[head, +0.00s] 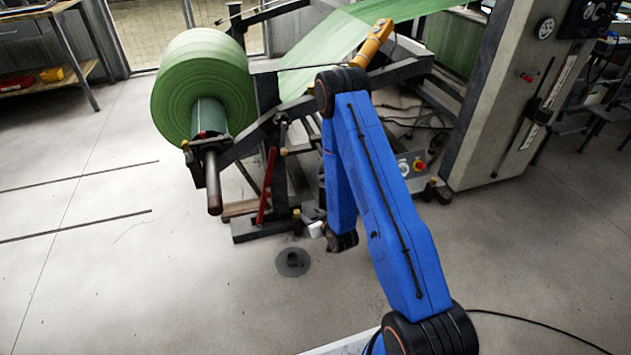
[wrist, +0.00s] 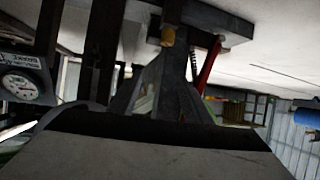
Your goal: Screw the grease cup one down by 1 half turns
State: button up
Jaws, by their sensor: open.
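Several small brass-coloured cups sit on the dark unwind stand. One cup (head: 297,214) is low, by the stand's foot. A brass-yellow cup also shows near the top of the tilted wrist view (wrist: 168,37), beside a dark block. Another cup (head: 283,152) is higher on the frame, below the green roll. No label shows which is grease cup one. My gripper (head: 316,226) is low beside the stand's foot, just right of the low cup and apparently apart from it. It is open, with nothing seen in it. My blue arm partly hides the stand behind it.
A large green roll (head: 203,85) on a shaft overhangs the floor. A red lever (head: 266,186) stands close to the low cup; it also shows in the wrist view (wrist: 209,66). A grey machine column (head: 500,110) is at right. The floor at left is mostly clear.

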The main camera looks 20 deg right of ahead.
jog(key=shift+w+d+r+g+h, duration=0.15)
jog(key=shift+w+d+r+g, duration=0.25)
jog(key=shift+r, duration=2.4)
jog(key=shift+w+d+r+g+h, duration=0.25)
jog(key=shift+w+d+r, duration=0.15)
jog(key=shift+r, duration=2.35)
jog(key=shift+w+d+r+g+h, duration=0.1)
jog(key=shift+w+d+r+g, duration=0.25)
jog(key=shift+r, duration=2.45)
